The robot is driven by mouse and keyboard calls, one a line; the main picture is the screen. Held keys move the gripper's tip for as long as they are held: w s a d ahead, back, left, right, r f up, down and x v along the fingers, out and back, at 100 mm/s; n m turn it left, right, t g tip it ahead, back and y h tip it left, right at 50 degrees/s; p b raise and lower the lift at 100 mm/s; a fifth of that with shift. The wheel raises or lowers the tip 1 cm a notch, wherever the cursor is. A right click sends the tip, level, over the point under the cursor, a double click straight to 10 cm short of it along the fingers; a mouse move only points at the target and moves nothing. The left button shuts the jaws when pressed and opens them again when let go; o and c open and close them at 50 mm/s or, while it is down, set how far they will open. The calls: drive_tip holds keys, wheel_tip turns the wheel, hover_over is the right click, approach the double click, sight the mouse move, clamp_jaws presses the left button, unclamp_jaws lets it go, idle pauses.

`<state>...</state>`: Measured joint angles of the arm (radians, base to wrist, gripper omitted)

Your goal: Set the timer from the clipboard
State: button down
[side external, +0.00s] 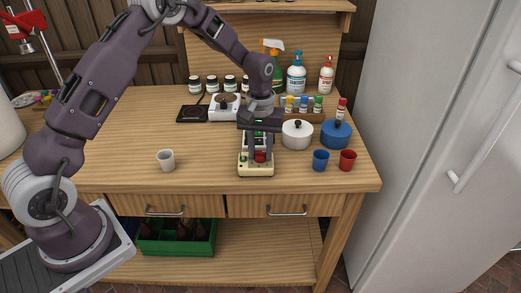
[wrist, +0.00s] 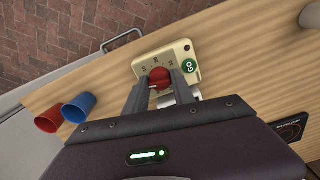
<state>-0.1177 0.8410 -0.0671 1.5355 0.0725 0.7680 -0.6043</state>
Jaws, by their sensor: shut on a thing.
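The timer (side external: 256,170) is a cream box near the front middle of the table, with a round red knob (side external: 260,157) on its top face. In the wrist view the timer (wrist: 150,57) shows small marks around its red knob (wrist: 160,73) and a green button (wrist: 190,65) at one end. My gripper (side external: 258,155) points down over the timer. In the wrist view its fingers (wrist: 161,84) are closed on either side of the red knob. I cannot make out a clipboard in either view.
A white cup (side external: 166,160) stands to the left. A blue cup (side external: 320,161) and a red cup (side external: 347,160) stand to the right. A white pot (side external: 297,136) and a blue pot (side external: 335,136) are close behind. The table between the white cup and timer is clear.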

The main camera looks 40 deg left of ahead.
drive_tip(key=m, duration=0.4)
drive_tip(key=shift+m, duration=0.3)
drive_tip(key=m, duration=0.4)
drive_tip(key=shift+m, duration=0.3)
drive_tip(key=m, duration=0.4)
drive_tip(key=shift+w+m, duration=0.1)
drive_tip(key=shift+m, duration=2.3)
drive_tip(key=c, duration=1.3)
unclamp_jaws()
drive_tip(key=shift+c, duration=0.2)
wheel_tip(320, 180, up, 7)
drive_tip(key=shift+r, duration=0.1)
